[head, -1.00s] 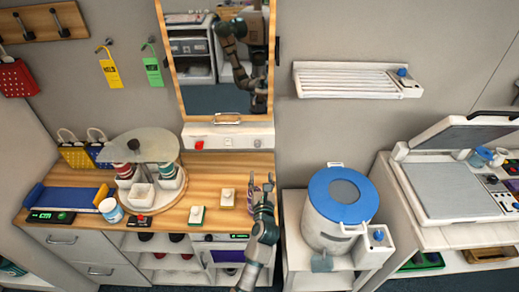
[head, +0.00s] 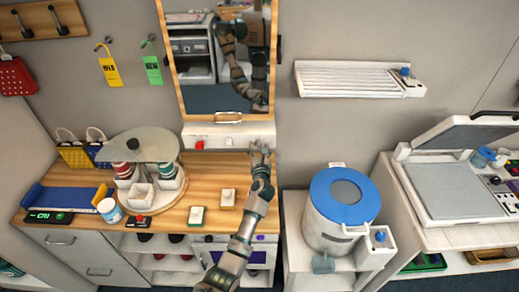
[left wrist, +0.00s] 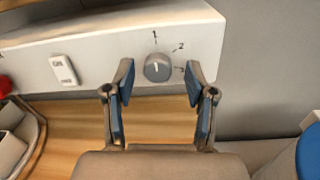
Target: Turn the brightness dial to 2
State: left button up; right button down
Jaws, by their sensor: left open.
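The brightness dial (left wrist: 157,68) is a grey round knob on the white panel (left wrist: 105,62) below the mirror. The numbers 1, 2 and 3 are printed around it. Its light mark points up, close to the 1. My left gripper (left wrist: 160,82) is open, with one finger on each side of the dial and a gap to it on both sides. In the head view the left gripper (head: 260,150) is at the right end of the panel (head: 215,131) and hides the dial. My right gripper is not in view.
A white rocker switch (left wrist: 64,70) and a red button (head: 199,144) are on the panel left of the dial. The mirror (head: 215,75) rises above. A blue-lidded bin (head: 327,199) stands right.

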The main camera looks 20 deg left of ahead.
pick_arm(q)
jog(key=shift+a, duration=0.1)
grip_shut()
jog(key=m+p, duration=0.3)
jog(key=p, duration=0.1)
jog(key=shift+r+m, duration=0.15)
jog(key=shift+m, duration=0.15)
jog(key=shift+m+p, duration=0.75)
jog(key=shift+m, duration=0.25)
jog(key=m+p, duration=0.2)
jog(key=m, duration=0.1)
jog(key=shift+s+f, duration=0.1)
jog(key=shift+f, duration=0.1)
jog(key=shift+f+m+t+p, duration=0.15)
jog(key=shift+m+p, duration=0.25)
jog(key=shift+m, duration=0.45)
jog(key=shift+m+t+p, duration=0.15)
jog(key=shift+m+p, duration=0.25)
jog(key=shift+m, duration=0.45)
